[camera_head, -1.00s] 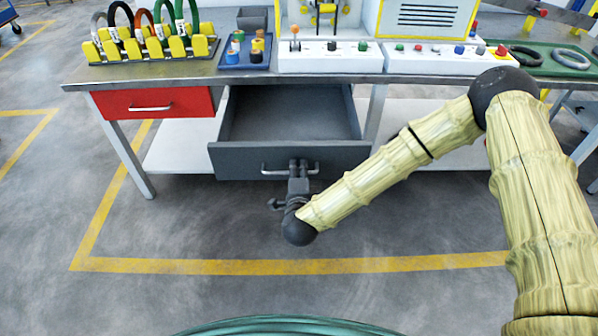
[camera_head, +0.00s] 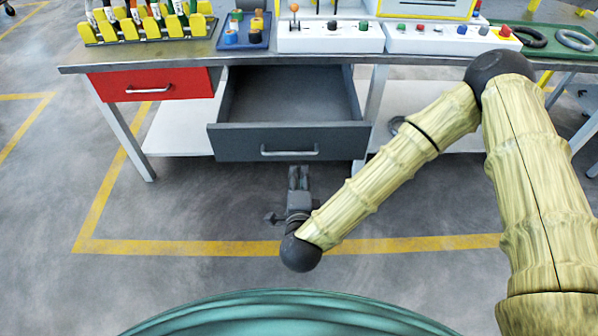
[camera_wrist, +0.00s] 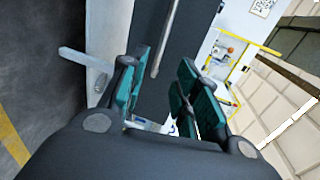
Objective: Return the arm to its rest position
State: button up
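My gripper (camera_head: 298,178) hangs in front of the grey drawer, a little below and nearer than its handle, apart from it. In the wrist view its two fingers (camera_wrist: 163,98) stand apart with nothing between them, so it is open and empty. The grey drawer (camera_head: 235,142) is pulled out of the bench and looks empty inside. Its silver handle (camera_head: 289,153) is free. In the wrist view the dark drawer front (camera_wrist: 180,45) and its handle (camera_wrist: 165,38) lie beyond the fingers. My arm reaches in from the right, bent at the elbow.
The bench (camera_head: 150,57) carries a coil rack (camera_head: 145,29), a blue tray (camera_head: 244,38), white control panels (camera_head: 330,38) and a green tray (camera_head: 540,50) with rings. A red drawer (camera_head: 150,87) is shut. The floor before the bench is clear, with yellow lines.

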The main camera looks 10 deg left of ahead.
jog(key=shift+s, duration=0.1)
dwell(0.5)
jog(key=s+d+f+n+g+y+p, duration=0.2)
jog(key=s+d+f+n+g+p, duration=0.35)
jog(key=s+f+n, duration=0.3)
jog(key=s+d+f+n+g+h+p, duration=0.2)
jog(key=s+d+g, duration=0.3)
jog(key=s+d, duration=0.4)
jog(key=s+d+f+n+g+h+p, duration=0.2)
jog(key=s+d+n+g, duration=0.3)
jog(key=s+d, duration=0.5)
jog(key=d+p, duration=0.1)
jog(key=d, duration=0.5)
